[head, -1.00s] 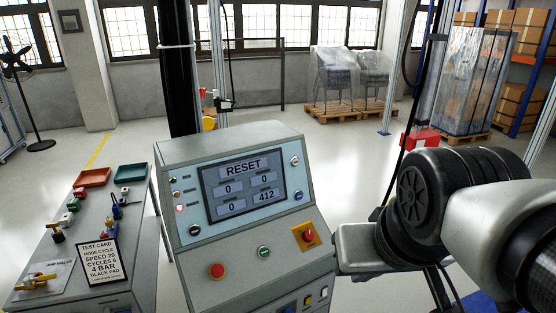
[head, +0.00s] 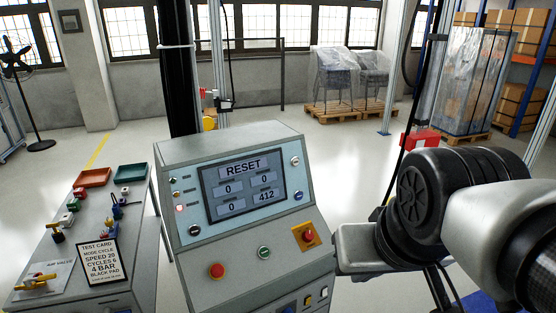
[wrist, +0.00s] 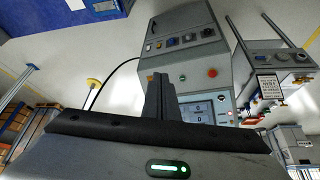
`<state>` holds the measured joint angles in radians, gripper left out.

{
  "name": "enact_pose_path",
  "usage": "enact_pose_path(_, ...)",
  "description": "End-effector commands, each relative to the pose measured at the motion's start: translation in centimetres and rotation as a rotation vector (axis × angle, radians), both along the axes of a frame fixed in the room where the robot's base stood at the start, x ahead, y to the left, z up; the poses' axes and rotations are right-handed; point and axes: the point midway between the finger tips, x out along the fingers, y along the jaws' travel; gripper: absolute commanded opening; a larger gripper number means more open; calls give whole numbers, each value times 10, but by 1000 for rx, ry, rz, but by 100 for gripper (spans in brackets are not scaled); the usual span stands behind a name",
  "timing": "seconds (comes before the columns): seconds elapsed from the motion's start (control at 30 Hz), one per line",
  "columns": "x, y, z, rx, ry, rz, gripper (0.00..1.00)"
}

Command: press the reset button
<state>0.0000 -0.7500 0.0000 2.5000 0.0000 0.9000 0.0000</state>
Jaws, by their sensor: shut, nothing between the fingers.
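The grey control console (head: 245,290) stands in the middle of the head view. Its sloped panel has a screen (head: 243,188) reading RESET, with 0, 0, 0 and 412. Around the screen are a white button (head: 295,161), a blue button (head: 298,195) and a black knob (head: 195,230). Below are a green button (head: 264,253), a red button (head: 217,270) and a red knob on a yellow plate (head: 307,236). No button label is legible. In the wrist view, my gripper (wrist: 160,90) is shut and empty, in front of the console (wrist: 190,75), partly covering its screen (wrist: 198,110).
A side bench (head: 130,265) with valves, colored trays and a test card (head: 98,262) stands left of the console. My arm fills the right side of the head view. Wrapped chairs (head: 335,75) stand on pallets behind. Open floor lies behind the console.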

Motion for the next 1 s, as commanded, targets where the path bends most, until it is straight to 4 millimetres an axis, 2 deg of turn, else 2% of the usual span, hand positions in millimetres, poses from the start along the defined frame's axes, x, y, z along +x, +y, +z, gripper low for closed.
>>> enact_pose_path(0.5,1,0,0,1,-1,0,0)
enact_pose_path(0.63,16,4,-5,31,-17,-11,0)
enact_pose_path(0.77,57,10,-16,103,-65,-51,0)
enact_pose_path(1.0,171,15,-50,265,-205,-211,0)
